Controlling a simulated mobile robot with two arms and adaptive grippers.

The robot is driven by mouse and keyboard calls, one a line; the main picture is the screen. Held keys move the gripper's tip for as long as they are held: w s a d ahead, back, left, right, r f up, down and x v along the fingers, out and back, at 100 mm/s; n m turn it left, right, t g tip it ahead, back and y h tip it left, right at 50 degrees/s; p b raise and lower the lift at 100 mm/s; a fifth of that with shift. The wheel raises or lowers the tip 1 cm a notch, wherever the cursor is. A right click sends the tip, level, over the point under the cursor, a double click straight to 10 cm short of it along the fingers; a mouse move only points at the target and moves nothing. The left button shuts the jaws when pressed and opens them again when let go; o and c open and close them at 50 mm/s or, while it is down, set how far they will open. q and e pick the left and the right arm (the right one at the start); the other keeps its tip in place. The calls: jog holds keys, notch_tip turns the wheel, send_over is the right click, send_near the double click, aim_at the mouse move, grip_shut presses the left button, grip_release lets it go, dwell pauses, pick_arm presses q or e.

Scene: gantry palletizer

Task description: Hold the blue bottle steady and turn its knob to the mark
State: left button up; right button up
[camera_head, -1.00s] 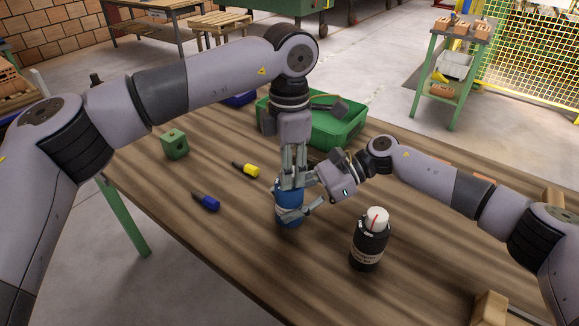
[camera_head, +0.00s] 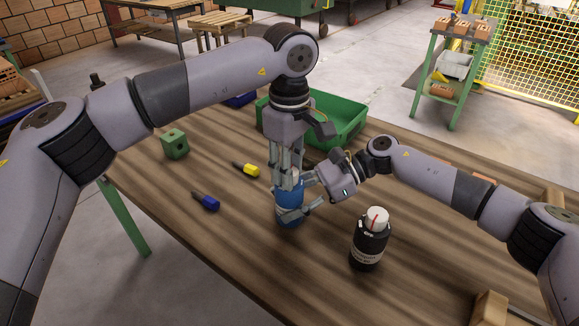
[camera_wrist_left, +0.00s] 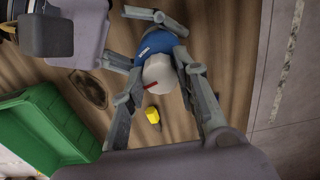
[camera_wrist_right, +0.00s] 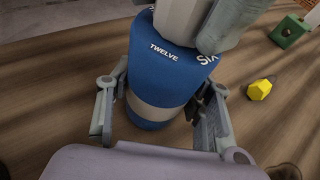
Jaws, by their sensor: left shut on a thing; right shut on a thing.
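The blue bottle (camera_head: 290,222) stands upright on the wooden table. My left gripper (camera_head: 288,178) points straight down from above and is shut on its white knob, which shows a red line (camera_wrist_left: 150,84) in the left wrist view. My right gripper (camera_head: 293,210) comes from the right and is shut around the bottle's body. In the right wrist view the bottle (camera_wrist_right: 160,75) carries the white words "TWELVE" and, partly cut off, "SI" on its shoulder. The knob (camera_wrist_right: 180,20) is partly behind a left finger there. Which mark the red line faces cannot be told.
A black bottle (camera_head: 368,246) with a white, red-lined knob stands to the right. A green bin (camera_head: 345,128) is behind. A blue-handled tool (camera_head: 209,203), a yellow-handled tool (camera_head: 250,170) and a green block (camera_head: 175,144) lie left.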

pick_arm(q)
jog(key=shift+m, duration=1.2)
jog(key=o, duration=1.2)
jog(key=shift+c, duration=0.2)
notch_tip(320, 180, up, 12)
pick_arm(e)
jog(key=o, duration=1.5)
jog(key=shift+c, duration=0.2)
